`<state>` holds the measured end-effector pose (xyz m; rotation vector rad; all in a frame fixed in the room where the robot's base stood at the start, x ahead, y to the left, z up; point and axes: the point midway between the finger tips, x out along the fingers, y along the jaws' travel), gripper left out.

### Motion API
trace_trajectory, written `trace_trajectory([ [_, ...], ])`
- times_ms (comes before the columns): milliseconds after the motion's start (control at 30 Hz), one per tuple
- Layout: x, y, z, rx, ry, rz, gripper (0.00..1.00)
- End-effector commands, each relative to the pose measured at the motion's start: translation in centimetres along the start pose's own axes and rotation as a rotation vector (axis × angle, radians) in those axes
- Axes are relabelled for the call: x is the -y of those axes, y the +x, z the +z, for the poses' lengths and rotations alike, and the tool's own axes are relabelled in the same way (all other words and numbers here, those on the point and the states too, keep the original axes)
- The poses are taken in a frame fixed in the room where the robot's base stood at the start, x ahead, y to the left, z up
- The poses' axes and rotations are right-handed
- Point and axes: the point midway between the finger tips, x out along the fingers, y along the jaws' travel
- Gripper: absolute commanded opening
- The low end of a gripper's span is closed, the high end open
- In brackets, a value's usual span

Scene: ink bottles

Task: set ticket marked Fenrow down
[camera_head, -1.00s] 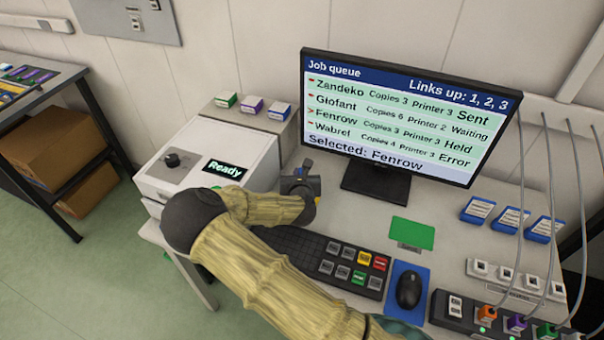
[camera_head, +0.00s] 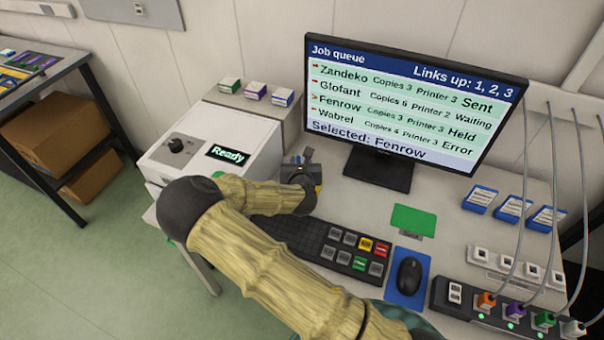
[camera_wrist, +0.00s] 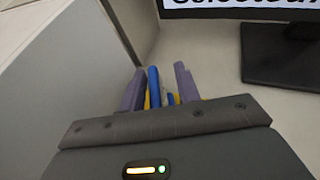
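My gripper (camera_head: 303,172) is low over the desk, between the white printer-like machine and the monitor stand. In the wrist view its grey-purple fingers (camera_wrist: 160,88) stand apart. A narrow blue strip (camera_wrist: 153,86) shows between them, nearer the left finger, with small yellow and white bits beside it. I cannot tell whether the strip is a ticket or whether it is gripped. No ticket marked Fenrow can be read. The monitor (camera_head: 415,100) lists Fenrow as Held and shows "Selected: Fenrow".
The machine (camera_head: 235,130) with a "Ready" display stands close left of my gripper. The keyboard (camera_head: 320,240), mouse (camera_head: 409,275) and green card (camera_head: 413,220) lie to the right. Several blue-framed cards (camera_head: 512,207) and hanging cables are farther right.

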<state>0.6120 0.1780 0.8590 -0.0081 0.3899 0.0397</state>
Motion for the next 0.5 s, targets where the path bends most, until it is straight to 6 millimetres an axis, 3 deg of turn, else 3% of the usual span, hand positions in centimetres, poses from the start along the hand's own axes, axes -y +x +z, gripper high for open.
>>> trace_trajectory([
  [500,-0.6,-9.3,0.0,0.001,-0.003,0.011,0.32],
])
